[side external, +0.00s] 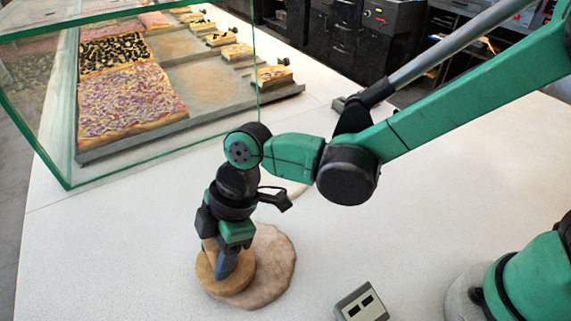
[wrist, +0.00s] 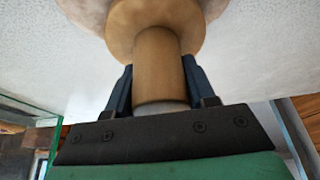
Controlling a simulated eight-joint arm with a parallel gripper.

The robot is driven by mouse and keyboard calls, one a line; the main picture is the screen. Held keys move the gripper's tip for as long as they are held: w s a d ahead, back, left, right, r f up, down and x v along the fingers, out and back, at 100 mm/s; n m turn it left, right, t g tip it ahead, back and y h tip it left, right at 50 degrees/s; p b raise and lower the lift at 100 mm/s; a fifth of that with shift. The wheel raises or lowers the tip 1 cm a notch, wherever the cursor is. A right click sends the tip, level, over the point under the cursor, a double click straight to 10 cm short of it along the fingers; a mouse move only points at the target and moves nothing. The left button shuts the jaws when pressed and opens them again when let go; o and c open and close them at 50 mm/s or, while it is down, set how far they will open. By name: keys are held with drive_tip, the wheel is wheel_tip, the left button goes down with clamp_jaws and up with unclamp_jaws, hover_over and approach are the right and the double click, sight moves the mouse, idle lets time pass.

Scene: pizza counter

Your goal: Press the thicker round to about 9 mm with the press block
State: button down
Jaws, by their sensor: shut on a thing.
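The wooden press block (side external: 241,280) has a round flat base and an upright handle. My gripper (side external: 225,262) is shut on the handle. In the wrist view, the dark fingers of my gripper (wrist: 160,88) sit on both sides of the handle (wrist: 158,62), with the block's base (wrist: 190,20) beyond. The base rests on, or just over, the left part of a pale dough round (side external: 277,262); I cannot tell if it touches. I cannot tell which round is thicker, nor a thickness in millimetres.
A glass case (side external: 160,165) with pizza slabs on trays (side external: 215,118) is at the back left. The white counter (side external: 110,250) is clear at the left.

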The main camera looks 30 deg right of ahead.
drive_tip(key=shift+f, duration=0.15)
drive_tip(key=shift+r, duration=3.8)
drive_tip(key=c, duration=1)
unclamp_jaws()
clamp_jaws()
drive_tip(key=shift+d+f, duration=0.55)
drive_tip(key=shift+f, duration=0.45)
drive_tip(key=shift+d+f, duration=0.6)
drive_tip(key=shift+f, duration=0.35)
drive_tip(key=shift+d+f, duration=0.55)
drive_tip(key=shift+f, duration=0.45)
